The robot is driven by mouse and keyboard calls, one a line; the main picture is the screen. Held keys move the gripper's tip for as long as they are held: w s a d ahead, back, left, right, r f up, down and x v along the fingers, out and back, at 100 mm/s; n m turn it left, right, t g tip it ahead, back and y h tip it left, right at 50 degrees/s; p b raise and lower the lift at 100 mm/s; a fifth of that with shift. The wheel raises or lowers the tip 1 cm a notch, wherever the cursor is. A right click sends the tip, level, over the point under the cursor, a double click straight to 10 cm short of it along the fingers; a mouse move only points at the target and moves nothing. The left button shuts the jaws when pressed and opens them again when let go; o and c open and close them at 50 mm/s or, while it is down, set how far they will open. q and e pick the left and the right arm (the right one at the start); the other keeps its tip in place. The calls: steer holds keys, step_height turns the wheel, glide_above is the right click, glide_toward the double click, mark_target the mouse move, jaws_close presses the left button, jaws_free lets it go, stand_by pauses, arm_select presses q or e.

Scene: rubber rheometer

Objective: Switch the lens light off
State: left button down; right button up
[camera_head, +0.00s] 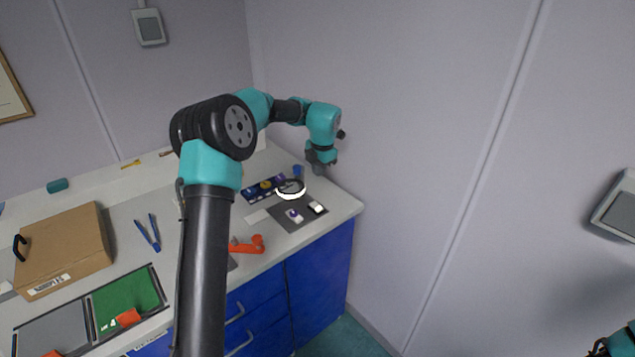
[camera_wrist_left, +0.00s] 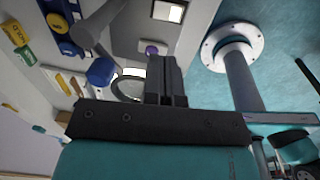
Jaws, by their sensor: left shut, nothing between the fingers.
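The lens light is a round magnifier with a dark rim and a bright white lower edge (camera_head: 291,189), above the dark mat at the counter's right end. Part of its ring shows behind my fingers in the left wrist view (camera_wrist_left: 126,88). A blue knob-like part (camera_wrist_left: 101,71) is beside the ring, and a small blue spot (camera_head: 297,170) shows there in the head view. My left gripper (camera_head: 318,168) is shut and empty, pointing down just right of and behind the lens. Its closed fingers (camera_wrist_left: 166,75) show no clear contact. My right gripper is not visible.
A dark mat (camera_head: 283,222) holds small white pieces. A dark blue strip with round parts (camera_head: 262,188) lies behind it. An orange tool (camera_head: 248,245), blue pliers (camera_head: 148,233) and a cardboard box (camera_head: 65,250) are further left. The wall is close behind my left gripper.

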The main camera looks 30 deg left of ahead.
mark_target(317, 206)
arm_select(q)
steer(key=f, duration=0.4)
steer(key=a+f, duration=0.1)
steer(key=f, duration=0.8)
steer(key=shift+w+a+f, duration=0.15)
steer(key=shift+w+a, duration=0.2)
steer(key=shift+a, duration=0.05)
steer(key=shift+a+f, duration=0.1)
steer(key=shift+f, duration=0.2)
steer(key=shift+s+d+r, duration=0.15)
steer(key=shift+d, duration=0.25)
steer(key=shift+s+d+r, duration=0.1)
steer(key=shift+d, duration=0.25)
steer(key=shift+r, duration=0.1)
step_height(317, 206, up, 14)
steer(key=d, duration=0.1)
steer(key=shift+s+d, duration=0.35)
steer(key=shift+d, duration=0.05)
